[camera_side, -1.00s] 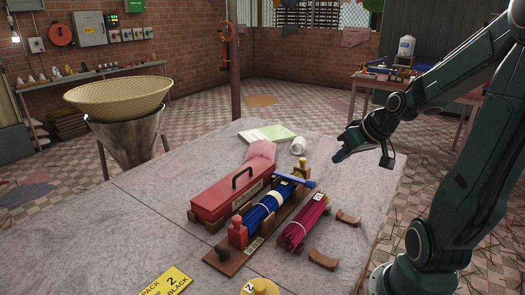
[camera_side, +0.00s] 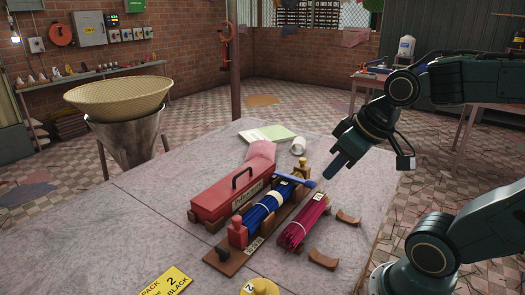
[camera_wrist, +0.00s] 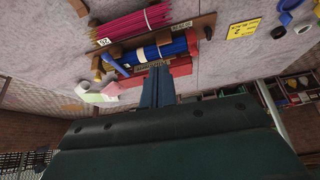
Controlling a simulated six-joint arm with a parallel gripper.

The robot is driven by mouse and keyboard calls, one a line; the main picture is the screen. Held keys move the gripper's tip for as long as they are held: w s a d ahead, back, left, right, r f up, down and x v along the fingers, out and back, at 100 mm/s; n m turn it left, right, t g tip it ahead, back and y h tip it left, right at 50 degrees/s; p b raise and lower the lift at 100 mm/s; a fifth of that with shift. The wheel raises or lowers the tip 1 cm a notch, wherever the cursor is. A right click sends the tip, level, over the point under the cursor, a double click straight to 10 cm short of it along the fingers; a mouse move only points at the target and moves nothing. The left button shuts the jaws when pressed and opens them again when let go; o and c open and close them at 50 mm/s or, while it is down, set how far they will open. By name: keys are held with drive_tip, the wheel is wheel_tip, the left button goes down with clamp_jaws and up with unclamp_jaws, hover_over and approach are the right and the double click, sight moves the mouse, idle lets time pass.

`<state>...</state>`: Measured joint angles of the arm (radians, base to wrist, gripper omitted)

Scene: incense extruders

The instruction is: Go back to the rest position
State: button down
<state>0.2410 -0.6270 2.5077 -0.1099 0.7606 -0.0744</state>
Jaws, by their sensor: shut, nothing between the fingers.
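My gripper (camera_side: 333,169) is shut and empty, above the table just right of the far end of the bundles. In the wrist view my gripper (camera_wrist: 157,72) shows its two fingers together. A blue bundle of sticks (camera_side: 265,205) with a pale band lies on a wooden rack beside a red box (camera_side: 221,196) with a black handle. A magenta bundle (camera_side: 303,222) lies to its right. The wrist view also shows the magenta bundle (camera_wrist: 130,22), the blue bundle (camera_wrist: 155,50) and part of the red box (camera_wrist: 181,67).
Wooden cradles (camera_side: 347,217) sit on the right of the grey table (camera_side: 130,220). A yellow card (camera_side: 166,283) lies at the front. A white cup (camera_side: 298,145) and a green-white booklet (camera_side: 268,133) are at the back. A basket (camera_side: 118,93) on a metal funnel stands left.

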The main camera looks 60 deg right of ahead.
drive_tip(key=shift+n, duration=0.4)
drive_tip(key=shift+s+a+r, duration=0.35)
drive_tip(key=shift+s+a, duration=0.35)
drive_tip(key=shift+s, duration=0.05)
drive_tip(key=shift+s+a+r, duration=0.3)
drive_tip(key=shift+s+a, duration=0.4)
drive_tip(key=shift+s, duration=0.05)
